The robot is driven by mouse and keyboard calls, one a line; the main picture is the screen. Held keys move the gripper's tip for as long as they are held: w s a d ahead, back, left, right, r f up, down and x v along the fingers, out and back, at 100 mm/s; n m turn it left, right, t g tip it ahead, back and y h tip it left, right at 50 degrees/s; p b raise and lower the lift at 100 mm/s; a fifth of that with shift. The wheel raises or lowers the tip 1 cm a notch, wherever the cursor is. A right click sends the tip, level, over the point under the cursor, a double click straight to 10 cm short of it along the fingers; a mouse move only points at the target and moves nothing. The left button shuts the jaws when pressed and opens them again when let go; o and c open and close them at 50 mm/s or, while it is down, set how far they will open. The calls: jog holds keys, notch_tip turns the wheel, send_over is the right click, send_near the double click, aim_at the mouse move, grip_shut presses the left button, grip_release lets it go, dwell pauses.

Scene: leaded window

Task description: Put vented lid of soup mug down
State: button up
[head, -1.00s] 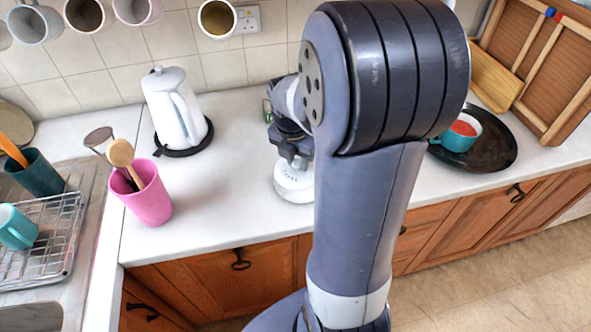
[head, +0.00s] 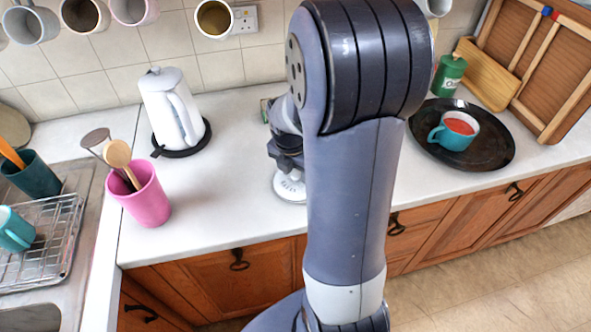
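A white round lid with dark vent slots (head: 290,188) shows at the worktop, partly hidden behind my arm. My gripper (head: 287,166) is directly above it, pointing down. My arm hides part of the gripper, and I cannot tell whether its fingers hold the lid or are open. I also cannot tell whether the lid touches the worktop. The teal soup mug (head: 454,131) stands open on a round black tray (head: 490,153) at the right, with red soup showing.
A white kettle (head: 170,108) on a black base and a pink utensil pot (head: 144,197) stand to the left. White worktop (head: 225,165) is clear between them and my gripper. A green canister (head: 449,75) stands behind the mug.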

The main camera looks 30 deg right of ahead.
aim_at(292, 186)
jog(key=shift+o, duration=0.7)
jog(key=shift+r, duration=0.1)
jog(key=shift+r, duration=0.3)
notch_tip(292, 186, up, 12)
jog(key=a, duration=0.1)
jog(key=shift+s+a, duration=0.3)
jog(key=shift+s, duration=0.15)
jog(key=shift+f, duration=0.25)
jog(key=f, duration=0.4)
jog(key=d+f, duration=0.1)
jog(key=f, duration=0.3)
jog(key=w+f, duration=0.1)
jog(key=f, duration=0.3)
jog(key=shift+d+f, duration=0.3)
jog(key=shift+d, duration=0.05)
jog(key=shift+r+p, duration=0.35)
jog(key=shift+r, duration=0.85)
